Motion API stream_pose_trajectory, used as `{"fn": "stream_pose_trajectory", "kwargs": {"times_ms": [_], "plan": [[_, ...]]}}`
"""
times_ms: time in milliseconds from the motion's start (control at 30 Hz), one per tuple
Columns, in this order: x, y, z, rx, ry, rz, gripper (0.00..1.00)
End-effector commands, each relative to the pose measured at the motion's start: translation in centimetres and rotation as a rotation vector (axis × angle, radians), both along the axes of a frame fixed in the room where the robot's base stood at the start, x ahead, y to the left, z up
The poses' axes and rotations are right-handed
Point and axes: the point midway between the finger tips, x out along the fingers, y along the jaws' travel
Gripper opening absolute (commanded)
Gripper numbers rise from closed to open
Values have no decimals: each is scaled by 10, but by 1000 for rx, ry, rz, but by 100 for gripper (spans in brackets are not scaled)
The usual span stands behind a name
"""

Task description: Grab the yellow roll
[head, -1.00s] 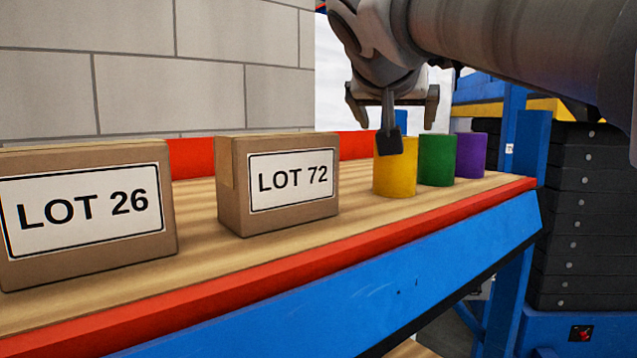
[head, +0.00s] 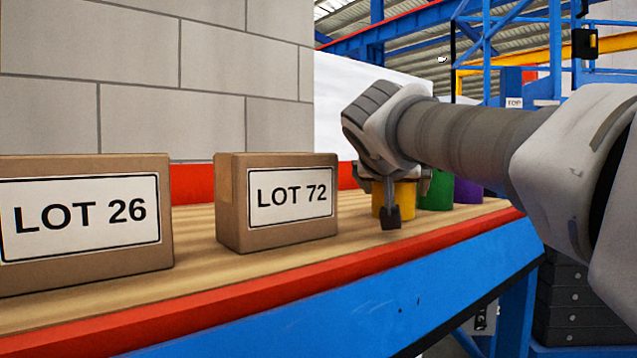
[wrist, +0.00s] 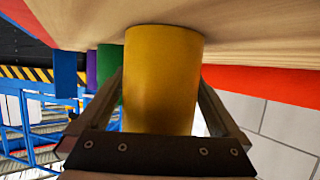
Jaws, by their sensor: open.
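The yellow roll (head: 405,199) stands upright on the wooden shelf, partly hidden by my gripper in the head view. My gripper (head: 391,214) is lowered over it, with one dark fingertip in front of its near side. In the wrist view the yellow roll (wrist: 163,75) fills the space between the two fingers of my gripper (wrist: 162,85), one on each side. The jaws are open, and I cannot tell whether either finger touches the roll.
A green roll (head: 436,192) and a purple roll (head: 467,191) stand close by on the right. Cardboard boxes LOT 72 (head: 277,203) and LOT 26 (head: 86,224) stand to the left. The shelf (head: 300,263) has a red front edge and a red back strip.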

Motion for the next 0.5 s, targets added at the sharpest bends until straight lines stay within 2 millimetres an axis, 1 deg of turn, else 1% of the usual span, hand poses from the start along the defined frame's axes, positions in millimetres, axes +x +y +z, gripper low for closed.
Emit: {"fn": "stream_pose_trajectory", "kwargs": {"times_ms": [100, 300, 367, 500], "plan": [[6, -3, -3, 0, 1, -1, 100], [7, -3, -3, 1, 0, -1, 100], [6, -3, -3, 1, 0, -1, 89], [6, -3, -3, 1, 0, -1, 64]]}}
